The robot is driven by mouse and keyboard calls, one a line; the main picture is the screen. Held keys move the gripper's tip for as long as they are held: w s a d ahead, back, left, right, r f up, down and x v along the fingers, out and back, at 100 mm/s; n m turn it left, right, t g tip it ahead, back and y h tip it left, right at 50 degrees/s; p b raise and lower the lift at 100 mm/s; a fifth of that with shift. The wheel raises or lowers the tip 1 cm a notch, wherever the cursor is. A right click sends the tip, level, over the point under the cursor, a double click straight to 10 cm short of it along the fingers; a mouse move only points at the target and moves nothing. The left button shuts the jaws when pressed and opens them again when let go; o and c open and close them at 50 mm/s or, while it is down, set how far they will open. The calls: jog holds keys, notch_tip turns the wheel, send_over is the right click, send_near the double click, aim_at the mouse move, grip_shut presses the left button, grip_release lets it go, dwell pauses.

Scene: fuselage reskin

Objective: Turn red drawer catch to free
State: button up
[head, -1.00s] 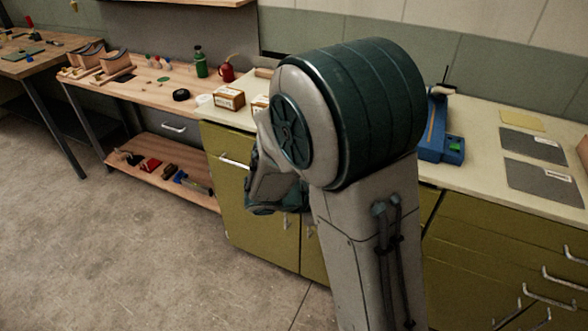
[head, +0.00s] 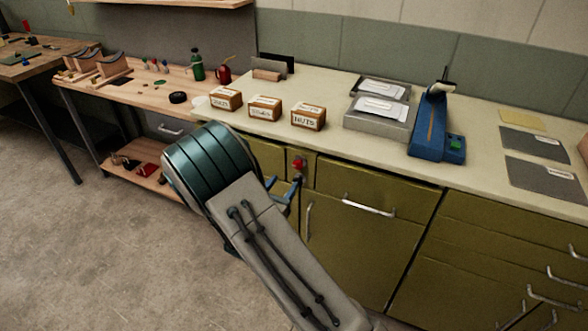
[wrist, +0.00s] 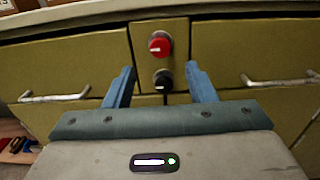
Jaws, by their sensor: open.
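The red drawer catch (wrist: 160,44) is a round red knob with a white mark, on a narrow olive panel between two drawers. A black knob (wrist: 163,79) sits just below it. In the head view the red catch (head: 298,164) shows just under the counter edge. My gripper (wrist: 160,72) is open, its two blue fingers pointing at the panel, one on each side of the black knob in the picture. The red catch appears above the fingertips, and nothing is between the fingers. In the head view my gripper (head: 285,190) is partly hidden by my arm.
Drawer handles (wrist: 54,94) (wrist: 283,80) stick out on both sides. The counter (head: 340,140) above holds several labelled boxes (head: 265,107), a grey tray (head: 380,120) and a blue tool (head: 437,130). The floor (head: 100,240) at left is clear.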

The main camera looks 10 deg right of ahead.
aim_at(297, 165)
jog(key=x, duration=0.8)
jog(key=shift+w+d, duration=0.1)
jog(key=c, duration=0.9)
